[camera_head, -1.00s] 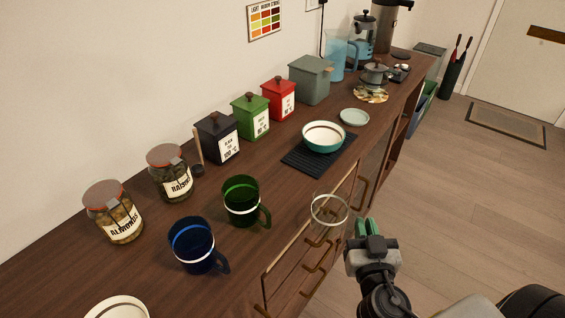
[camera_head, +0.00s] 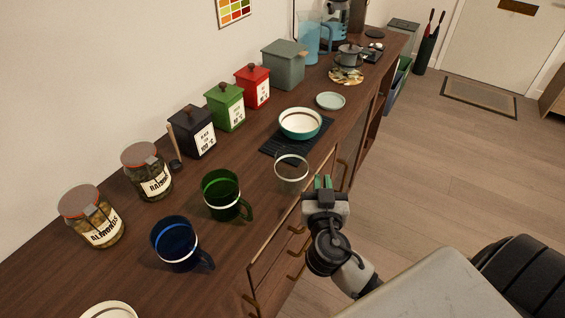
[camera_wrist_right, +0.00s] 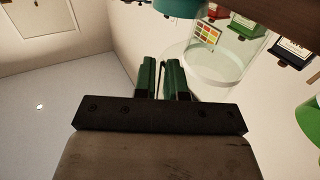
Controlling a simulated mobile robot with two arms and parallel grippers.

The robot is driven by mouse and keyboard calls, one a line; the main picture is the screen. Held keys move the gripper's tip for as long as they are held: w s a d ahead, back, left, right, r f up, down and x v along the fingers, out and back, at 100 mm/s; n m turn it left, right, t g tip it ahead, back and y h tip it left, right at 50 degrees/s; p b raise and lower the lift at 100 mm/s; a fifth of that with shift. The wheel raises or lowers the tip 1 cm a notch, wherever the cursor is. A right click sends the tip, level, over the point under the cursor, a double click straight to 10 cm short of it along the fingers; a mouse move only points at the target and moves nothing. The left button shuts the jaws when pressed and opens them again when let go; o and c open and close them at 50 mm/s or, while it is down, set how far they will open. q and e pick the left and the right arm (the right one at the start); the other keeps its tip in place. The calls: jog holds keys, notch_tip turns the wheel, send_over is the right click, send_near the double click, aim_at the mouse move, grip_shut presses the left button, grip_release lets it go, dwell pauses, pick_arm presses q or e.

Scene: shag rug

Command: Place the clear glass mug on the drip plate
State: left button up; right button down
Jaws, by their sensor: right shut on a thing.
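The clear glass mug (camera_head: 291,174) is held by my right gripper (camera_head: 323,183) over the counter's front edge, just in front of the black ribbed mat. In the right wrist view the mug (camera_wrist_right: 215,62) is beside the closed fingers (camera_wrist_right: 163,78), its rim visible; the handle is hidden at the grip. My left gripper is out of view.
A teal bowl (camera_head: 300,124) stands on the black mat (camera_head: 270,150). Beyond are a pale saucer (camera_head: 331,101), a grey pot (camera_head: 349,56) and a blue pitcher (camera_head: 312,38). Green (camera_head: 222,195) and blue (camera_head: 176,243) mugs stand left of the glass. Canisters and jars line the wall.

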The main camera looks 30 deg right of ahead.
aim_at(302, 177)
jog(key=w+a, duration=0.1)
jog(key=w, duration=0.2)
jog(key=w+a+p, duration=0.1)
jog(key=shift+w+a+r, duration=0.1)
jog(key=shift+w+a, duration=0.1)
jog(key=shift+a, duration=0.1)
jog(key=w+a, duration=0.2)
jog(key=w, duration=0.1)
jog(key=shift+w+r+p, duration=0.1)
jog(key=shift+w+p, duration=0.05)
jog(key=shift+p, duration=0.25)
jog(key=shift+w+a+f, duration=0.2)
jog(key=shift+w+f, duration=0.05)
jog(key=shift+w, duration=0.1)
jog(key=shift+s, duration=0.1)
jog(key=shift+f, duration=0.2)
jog(key=c, duration=1.2)
grip_release()
jog(key=shift+r, duration=0.1)
